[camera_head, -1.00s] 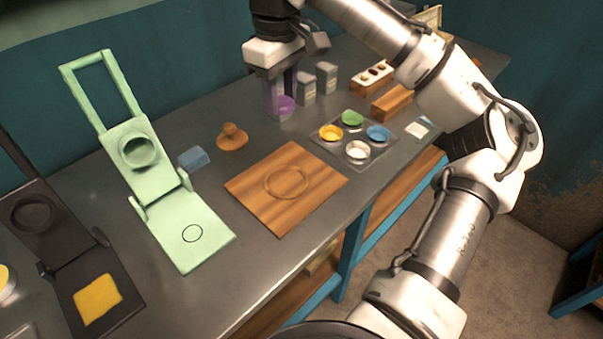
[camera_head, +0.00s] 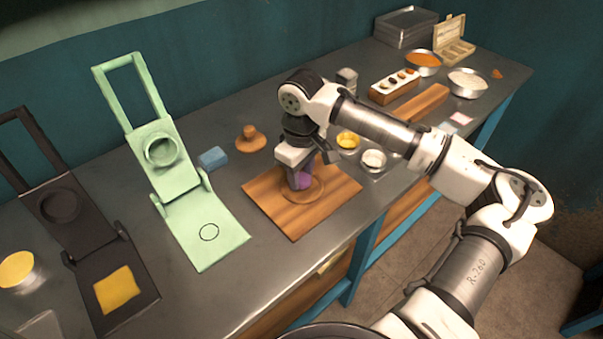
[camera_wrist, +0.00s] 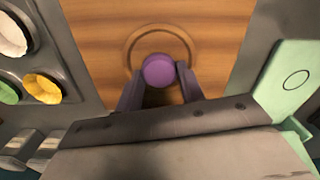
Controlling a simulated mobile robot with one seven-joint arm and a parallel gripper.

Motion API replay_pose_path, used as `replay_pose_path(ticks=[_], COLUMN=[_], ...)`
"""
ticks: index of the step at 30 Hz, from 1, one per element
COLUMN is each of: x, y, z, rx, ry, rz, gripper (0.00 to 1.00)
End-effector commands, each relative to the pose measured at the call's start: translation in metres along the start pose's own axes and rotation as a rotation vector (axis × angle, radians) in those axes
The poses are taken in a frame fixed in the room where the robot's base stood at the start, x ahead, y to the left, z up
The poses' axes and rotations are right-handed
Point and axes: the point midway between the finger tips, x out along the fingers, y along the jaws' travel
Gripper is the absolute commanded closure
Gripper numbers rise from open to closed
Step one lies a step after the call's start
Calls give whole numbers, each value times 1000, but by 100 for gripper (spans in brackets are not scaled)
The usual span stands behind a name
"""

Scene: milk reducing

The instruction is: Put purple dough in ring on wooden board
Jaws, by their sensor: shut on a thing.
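The purple dough (camera_head: 304,180) is a small round lump between the fingers of my gripper (camera_head: 301,184). In the wrist view the dough (camera_wrist: 159,71) sits between the two fingertips (camera_wrist: 160,82), which are shut on it. The wooden board (camera_head: 279,216) lies flat on the table below my gripper. Its round ring (camera_head: 322,194) is partly hidden by my gripper in the head view. In the wrist view the ring (camera_wrist: 131,47) shows around the dough, which overlaps its near part. I cannot tell whether the dough touches the board.
A pale green press (camera_head: 205,240) stands open left of the board, with a dark press (camera_head: 75,255) beyond it. A blue block (camera_head: 213,158) and a brown wooden stamp (camera_head: 250,138) lie behind the board. Small bowls, one yellow (camera_head: 348,141) and one white (camera_head: 373,160), sit to the right.

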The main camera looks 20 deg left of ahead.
Motion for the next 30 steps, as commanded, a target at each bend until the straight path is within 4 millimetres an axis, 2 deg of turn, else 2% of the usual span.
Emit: replay_pose_path(ticks=[3, 14, 15, 19, 20, 30], x=[10, 14, 14, 14, 14, 9], y=[0, 0, 0, 0, 0, 0], z=[0, 0, 0, 0, 0, 0], rx=[-1, 0, 0, 0, 0, 0], ry=[0, 1, 1, 1, 1, 1], rz=[-1, -1, 0, 0, 0, 1], gripper=[87, 87, 59, 42, 40, 40])
